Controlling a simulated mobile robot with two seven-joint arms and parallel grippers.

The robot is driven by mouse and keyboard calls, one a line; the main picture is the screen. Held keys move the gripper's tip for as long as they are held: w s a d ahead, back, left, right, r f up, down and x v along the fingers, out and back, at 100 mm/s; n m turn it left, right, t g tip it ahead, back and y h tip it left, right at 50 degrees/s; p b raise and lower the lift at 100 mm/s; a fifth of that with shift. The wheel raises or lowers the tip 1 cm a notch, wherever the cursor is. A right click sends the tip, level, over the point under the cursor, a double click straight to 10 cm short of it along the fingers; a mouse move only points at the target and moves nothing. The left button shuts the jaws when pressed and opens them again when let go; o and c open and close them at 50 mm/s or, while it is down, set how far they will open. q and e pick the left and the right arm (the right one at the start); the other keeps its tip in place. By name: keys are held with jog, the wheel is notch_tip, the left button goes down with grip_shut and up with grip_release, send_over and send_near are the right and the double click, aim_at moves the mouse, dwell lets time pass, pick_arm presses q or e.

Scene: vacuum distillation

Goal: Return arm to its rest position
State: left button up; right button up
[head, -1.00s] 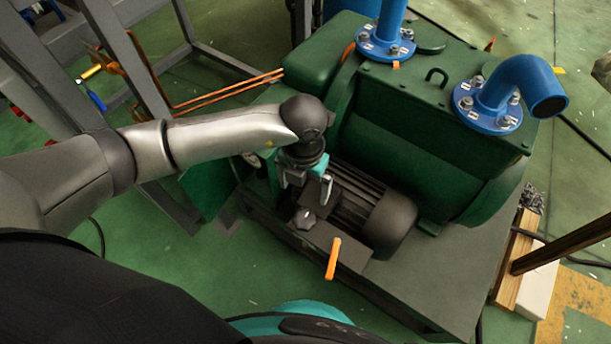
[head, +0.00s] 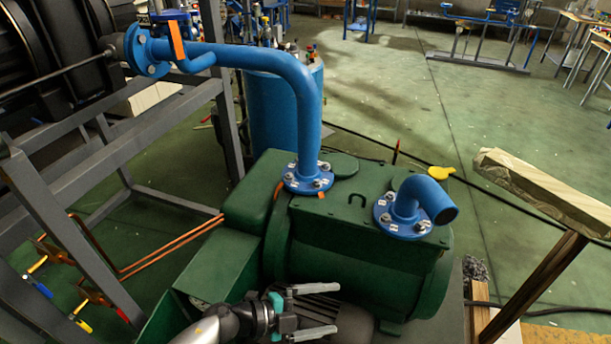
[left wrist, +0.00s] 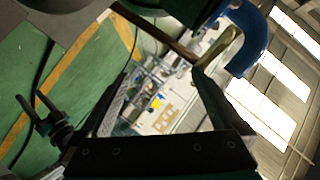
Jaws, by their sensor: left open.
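My left gripper (head: 337,308) is at the bottom of the head view, in front of the green vacuum pump (head: 345,240). Its two grey fingers point right and are spread apart, with nothing between them. The part of my left arm in view is a short silver stretch at the bottom edge. In the left wrist view the dark fingers (left wrist: 163,74) are also apart and empty, with distant floor and equipment between them. The black motor (head: 352,322) is behind the gripper and partly hidden by it. My right gripper is not in view.
A blue pipe (head: 260,58) rises from the pump and bends left to a flange. A blue elbow (head: 415,200) stands on the pump's right. A grey metal frame (head: 70,215) is at left, a wooden beam (head: 545,190) at right. Open green floor lies behind.

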pick_arm(q)
jog(key=a+f+n+t+y+p, duration=0.4)
jog(key=a+f+n+t+y, duration=0.25)
jog(key=a+n, duration=0.45)
jog(key=s+a+f+n+g+y+p, duration=0.2)
jog(key=s+a+f+n+g+y, duration=0.15)
jog(key=s+a+f+n, duration=0.35)
jog(key=s+a+f+n+g+y, duration=0.1)
jog(key=s+f+g, duration=0.1)
jog(key=s, duration=0.7)
jog(key=s+a+f+n+g+y+p, duration=0.1)
jog(key=s+a+f+n+g, duration=0.1)
jog(key=s, duration=0.6)
jog(key=s+a+f+n+g+y+p, duration=0.1)
jog(key=s+f+g, duration=0.1)
jog(key=s, duration=0.7)
jog(key=shift+s+a+f+n+y, duration=0.3)
jog(key=shift+s+a+f, duration=0.05)
jog(key=shift+a, duration=0.05)
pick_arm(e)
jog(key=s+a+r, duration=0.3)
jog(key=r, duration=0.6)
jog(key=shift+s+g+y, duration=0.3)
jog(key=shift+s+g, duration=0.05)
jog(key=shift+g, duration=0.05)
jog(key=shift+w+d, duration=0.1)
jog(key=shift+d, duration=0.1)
